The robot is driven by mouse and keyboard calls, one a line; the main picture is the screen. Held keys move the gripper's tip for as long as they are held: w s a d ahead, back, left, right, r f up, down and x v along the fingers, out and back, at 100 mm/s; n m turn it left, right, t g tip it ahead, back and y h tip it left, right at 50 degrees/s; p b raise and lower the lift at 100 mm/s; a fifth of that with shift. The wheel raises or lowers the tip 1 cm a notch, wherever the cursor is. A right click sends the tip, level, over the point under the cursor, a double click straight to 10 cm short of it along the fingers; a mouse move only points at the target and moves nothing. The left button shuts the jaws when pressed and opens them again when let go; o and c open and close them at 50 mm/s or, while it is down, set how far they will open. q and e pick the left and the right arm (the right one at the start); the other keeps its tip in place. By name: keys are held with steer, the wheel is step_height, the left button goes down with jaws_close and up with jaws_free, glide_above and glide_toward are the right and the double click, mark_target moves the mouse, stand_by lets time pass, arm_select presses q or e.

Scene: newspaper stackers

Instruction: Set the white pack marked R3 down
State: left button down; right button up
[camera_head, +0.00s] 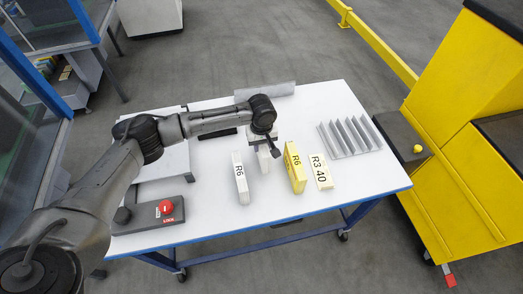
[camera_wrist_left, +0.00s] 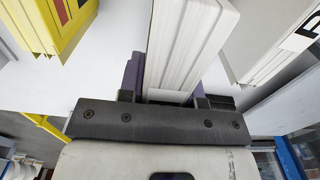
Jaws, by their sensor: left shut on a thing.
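My left gripper (camera_head: 264,148) is above the middle of the white table and points down. It is shut on a plain white pack (camera_head: 264,161). The left wrist view shows this pack (camera_wrist_left: 188,45) between the two fingers (camera_wrist_left: 165,92). No marking shows on its visible faces. I cannot tell if its lower end touches the table. My right gripper is in neither view.
A white pack (camera_head: 240,178) marked R6 stands left of the held pack. A yellow pack (camera_head: 295,168) marked R6 stands right of it. A grey slotted rack (camera_head: 349,138) is at the right. A box with a red button (camera_head: 166,208) is at the front left. The white table (camera_head: 220,222) is bare in front.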

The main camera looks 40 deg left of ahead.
arm_select(q)
step_height(320, 180, down, 3)
steer(key=shift+f+b, duration=0.1)
steer(key=shift+b, duration=0.2)
steer(key=c, duration=0.8)
jaws_free()
steer(key=shift+f, duration=0.1)
steer(key=shift+r, duration=0.35)
step_height(320, 180, up, 10)
steer(key=p, duration=0.2)
steer(key=shift+f+p, duration=0.15)
steer(key=shift+p, duration=0.2)
steer(key=shift+o, duration=0.4)
steer(key=shift+r, duration=0.95)
